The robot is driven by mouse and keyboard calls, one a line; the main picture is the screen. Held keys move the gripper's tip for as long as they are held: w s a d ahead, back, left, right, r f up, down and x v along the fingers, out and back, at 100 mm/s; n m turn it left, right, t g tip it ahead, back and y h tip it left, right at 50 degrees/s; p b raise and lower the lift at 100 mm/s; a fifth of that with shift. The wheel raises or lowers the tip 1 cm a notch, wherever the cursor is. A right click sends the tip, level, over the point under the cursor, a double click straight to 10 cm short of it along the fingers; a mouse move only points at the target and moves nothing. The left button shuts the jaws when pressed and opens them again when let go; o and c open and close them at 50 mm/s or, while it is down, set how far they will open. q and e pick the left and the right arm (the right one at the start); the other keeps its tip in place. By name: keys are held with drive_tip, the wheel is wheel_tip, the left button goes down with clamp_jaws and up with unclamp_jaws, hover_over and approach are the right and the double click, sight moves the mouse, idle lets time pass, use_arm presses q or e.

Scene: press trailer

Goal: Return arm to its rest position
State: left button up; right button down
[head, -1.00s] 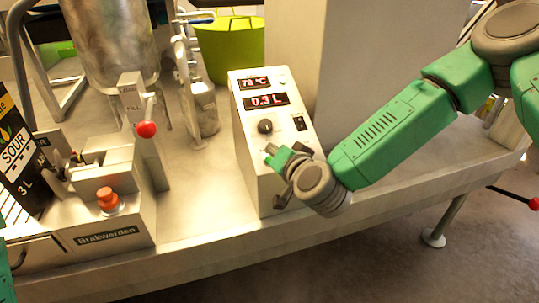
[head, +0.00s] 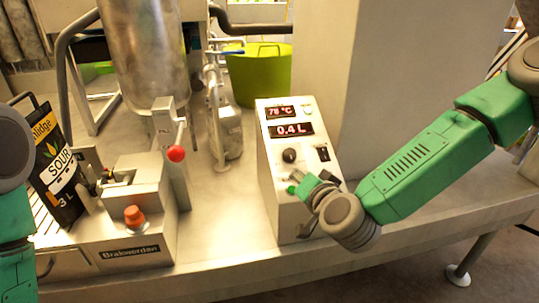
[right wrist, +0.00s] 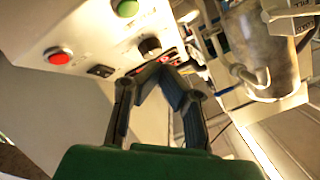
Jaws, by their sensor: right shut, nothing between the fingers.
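My right arm (head: 415,165) is green and grey and reaches in from the right. Its gripper (head: 297,180) is shut and empty in front of the sloped face of the grey control box (head: 285,126), just below the black knob. In the right wrist view the fingers (right wrist: 166,70) meet at their tips near the panel's knob and lit display; whether they touch the panel I cannot tell. Part of my left arm (head: 14,225) shows at the left edge of the head view; its gripper is out of frame.
The box stands on a metal trailer deck (head: 225,215). Its displays read about 76 °C and 0.4 L. To the left are a filling unit with a red-knobbed lever (head: 176,153), an orange button (head: 134,216) and a black SOUR bag (head: 58,170). A green tub (head: 258,75) stands behind.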

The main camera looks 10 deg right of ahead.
drive_tip(key=s+f+n+g+y, duration=0.1)
drive_tip(key=s+f+n+g, duration=0.6)
drive_tip(key=s+f, duration=1.25)
drive_tip(key=s+d+f+g+h, duration=0.1)
drive_tip(key=s+d+f+g, duration=0.2)
drive_tip(key=s+d, duration=0.2)
drive_tip(key=s+d+f+g+h, duration=0.1)
drive_tip(key=s+d+f+g, duration=0.2)
drive_tip(key=s+d, duration=0.3)
drive_tip(key=s+g, duration=0.1)
drive_tip(key=s, duration=0.4)
drive_tip(key=shift+d+n+h, duration=0.2)
drive_tip(key=shift+n+h, duration=0.1)
drive_tip(key=shift+n, duration=0.1)
